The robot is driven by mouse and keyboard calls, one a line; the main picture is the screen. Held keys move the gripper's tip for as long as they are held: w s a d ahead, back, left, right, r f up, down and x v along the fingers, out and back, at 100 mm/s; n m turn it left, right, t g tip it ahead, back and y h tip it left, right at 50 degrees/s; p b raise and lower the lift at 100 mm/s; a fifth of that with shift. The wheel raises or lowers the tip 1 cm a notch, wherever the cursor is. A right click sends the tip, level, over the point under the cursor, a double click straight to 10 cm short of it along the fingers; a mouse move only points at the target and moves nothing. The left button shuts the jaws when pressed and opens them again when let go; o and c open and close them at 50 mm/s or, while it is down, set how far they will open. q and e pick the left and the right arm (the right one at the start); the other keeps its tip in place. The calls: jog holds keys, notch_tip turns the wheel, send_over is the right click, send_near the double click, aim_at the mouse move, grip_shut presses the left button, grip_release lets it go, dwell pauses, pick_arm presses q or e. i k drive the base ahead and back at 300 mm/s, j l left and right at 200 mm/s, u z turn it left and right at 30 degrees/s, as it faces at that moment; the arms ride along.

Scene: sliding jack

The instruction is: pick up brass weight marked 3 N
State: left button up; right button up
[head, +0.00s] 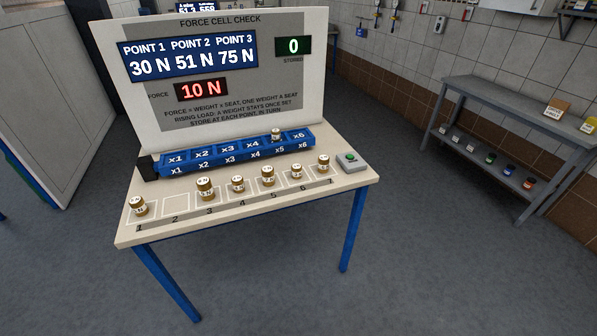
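Several brass weights with white labels stand in a row on the bench's front strip: at place 1 (138,206), place 3 (205,188), place 4 (237,184), place 5 (267,175), place 6 (296,171) and at the right end (323,163). Place 2 (174,207) is empty. Another brass weight (275,134) sits on the blue seat block (216,159) at about the x5 seat. The labels are too small to read, so I cannot tell which weight is marked 3 N. Neither gripper is in view.
The board (229,110) behind the block shows 30 N, 51 N, 75 N, force 10 N and stored 0. A green button box (351,161) is at the bench's right. A grey shelf table (505,113) stands at right; open floor lies in front.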

aim_at(296, 169)
jog(key=l+u, duration=0.3)
jog(key=l, duration=0.8)
jog(key=l+u, duration=0.25)
jog(key=l, duration=0.9)
